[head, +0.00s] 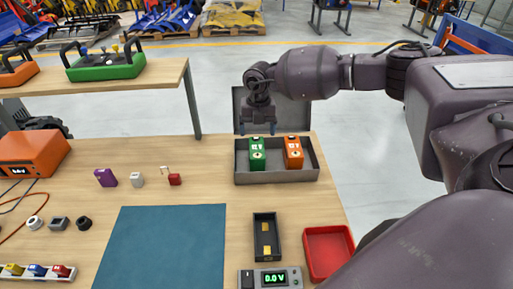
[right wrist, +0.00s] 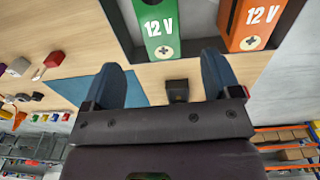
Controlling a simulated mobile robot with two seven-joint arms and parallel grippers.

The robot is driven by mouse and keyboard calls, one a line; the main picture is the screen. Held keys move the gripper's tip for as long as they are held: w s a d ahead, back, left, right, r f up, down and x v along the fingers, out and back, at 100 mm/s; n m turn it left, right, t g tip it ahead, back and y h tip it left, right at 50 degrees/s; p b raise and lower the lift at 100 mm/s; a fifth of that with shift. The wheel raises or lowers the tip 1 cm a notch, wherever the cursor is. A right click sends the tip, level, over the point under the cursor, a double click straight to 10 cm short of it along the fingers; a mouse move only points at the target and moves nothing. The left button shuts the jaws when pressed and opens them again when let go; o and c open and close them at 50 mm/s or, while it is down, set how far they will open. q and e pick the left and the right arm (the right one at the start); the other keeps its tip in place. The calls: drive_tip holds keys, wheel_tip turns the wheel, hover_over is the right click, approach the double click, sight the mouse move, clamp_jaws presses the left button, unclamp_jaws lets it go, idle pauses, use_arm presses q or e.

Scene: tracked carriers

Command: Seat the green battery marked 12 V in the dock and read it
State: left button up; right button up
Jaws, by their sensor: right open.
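A green battery (head: 257,152) stands in an open grey case (head: 278,177); the right wrist view shows it (right wrist: 163,25) marked 12 V. The dock (head: 265,236), a narrow black tray with brass contacts, is empty. The meter (head: 271,279) in front of it reads 0.0 V. My right gripper (head: 257,128) is above the far side of the case, over the green battery. Its two blue-grey fingers are apart and empty in the right wrist view (right wrist: 160,80). Its fingertips are partly hard to make out in the head view. My left gripper does not show.
An orange battery (head: 293,151), also marked 12 V, stands right of the green one. The case lid (head: 300,117) stands up behind. A red tray (head: 328,254) lies right of the dock. A teal mat (head: 160,248) lies clear to the left. A raised shelf (head: 120,84) stands back left.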

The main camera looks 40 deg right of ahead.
sight(257, 146)
drive_tip(key=shift+w+d, duration=0.15)
drive_tip(key=shift+d, duration=0.3)
drive_tip(key=shift+f, duration=0.2)
wheel_tip(257, 146, down, 4)
drive_tip(key=shift+a+f, duration=0.1)
drive_tip(key=shift+f, duration=0.15)
drive_tip(key=shift+w+a+f+b, duration=0.15)
drive_tip(key=shift+f+b, duration=0.15)
drive_tip(key=shift+f, duration=1.1)
drive_tip(key=shift+a+f+b, duration=0.1)
drive_tip(key=shift+f+b, duration=0.15)
drive_tip(key=shift+f, duration=1.1)
drive_tip(key=shift+c, duration=0.3)
clamp_jaws()
drive_tip(key=shift+w+r, duration=0.1)
drive_tip(key=shift+r, duration=0.05)
